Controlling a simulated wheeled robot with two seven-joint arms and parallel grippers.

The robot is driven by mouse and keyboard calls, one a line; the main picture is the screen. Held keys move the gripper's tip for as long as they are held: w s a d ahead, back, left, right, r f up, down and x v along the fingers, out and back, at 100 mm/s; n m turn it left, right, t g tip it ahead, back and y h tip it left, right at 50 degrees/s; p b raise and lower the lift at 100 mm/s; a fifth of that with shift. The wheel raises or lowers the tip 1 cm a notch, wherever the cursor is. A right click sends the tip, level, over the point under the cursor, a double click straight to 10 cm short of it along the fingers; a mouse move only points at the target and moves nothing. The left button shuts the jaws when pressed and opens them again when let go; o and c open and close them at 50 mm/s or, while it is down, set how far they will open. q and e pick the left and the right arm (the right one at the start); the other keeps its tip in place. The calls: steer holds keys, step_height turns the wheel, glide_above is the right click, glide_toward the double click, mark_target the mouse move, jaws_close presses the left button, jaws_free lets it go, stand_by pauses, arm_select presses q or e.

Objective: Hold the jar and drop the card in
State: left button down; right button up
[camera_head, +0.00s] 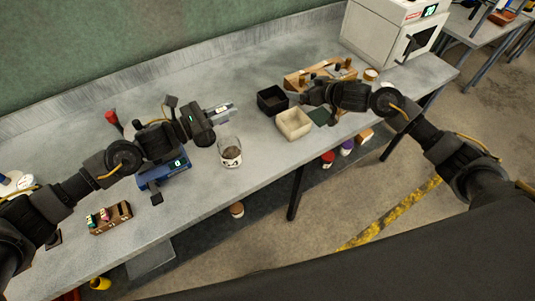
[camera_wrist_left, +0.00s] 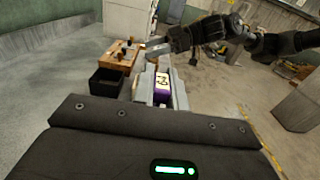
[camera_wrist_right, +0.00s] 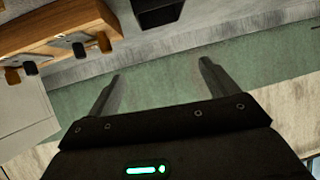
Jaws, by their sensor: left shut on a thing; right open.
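The clear glass jar (camera_head: 230,152), with a label and brown contents low in it, stands upright on the bench. My left gripper (camera_head: 219,111) is just behind and above it, shut on a small card (camera_wrist_left: 162,88) with purple and white on its face. The card sits between the two fingers in the left wrist view. My right gripper (camera_head: 308,96) is open and empty over the bench by the wooden rack, apart from the jar. Its two spread fingers show in the right wrist view (camera_wrist_right: 158,82). The jar is not visible in either wrist view.
A black bin (camera_head: 272,100) and a cream bin (camera_head: 294,123) stand between the jar and my right gripper. A wooden rack (camera_head: 300,80) is behind them, and a white oven (camera_head: 375,32) at the right. A blue device (camera_head: 172,184) is left of the jar.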

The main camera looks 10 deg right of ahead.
steer(key=s+a+f+n+g+y, duration=0.2)
steer(key=s+a+f+n+y, duration=0.3)
steer(key=s+a, duration=0.45)
steer(key=n+g, duration=0.2)
glide_toward(240, 153)
steer(key=shift+y, duration=0.4)
steer(key=x, duration=1.2)
steer(key=shift+d+f, duration=0.15)
steer(key=shift+f, duration=0.05)
